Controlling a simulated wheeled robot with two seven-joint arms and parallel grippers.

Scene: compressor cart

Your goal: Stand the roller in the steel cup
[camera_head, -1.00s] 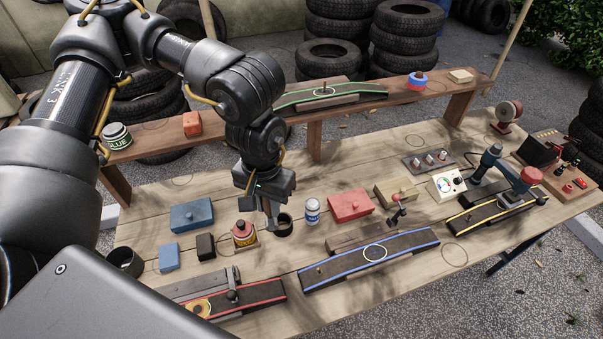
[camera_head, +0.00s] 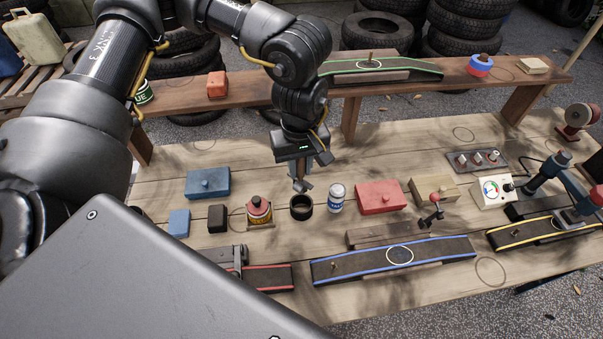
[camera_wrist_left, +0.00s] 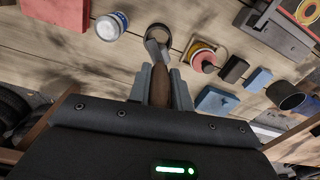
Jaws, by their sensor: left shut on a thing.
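My left gripper (camera_head: 299,184) is shut on the roller (camera_wrist_left: 160,86), whose brown shaft shows between the fingers in the left wrist view. A grey end of it reaches toward a squat, dark, round cup (camera_head: 301,207). This cup also shows in the left wrist view (camera_wrist_left: 158,34). The gripper is just above and behind it; I cannot tell whether the roller's end is inside the rim or only over it. A second dark metal cup (camera_wrist_left: 287,95) stands apart at the right of the left wrist view. Which one is the steel cup is unclear. My right gripper is not in view.
A yellow-labelled pot (camera_head: 259,211) stands left of the near cup, a white-and-blue can (camera_head: 336,198) right of it. A red box (camera_head: 380,197), blue box (camera_head: 208,183) and black block (camera_head: 217,218) are near. A blue-edged ramp (camera_head: 393,259) lies in front.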

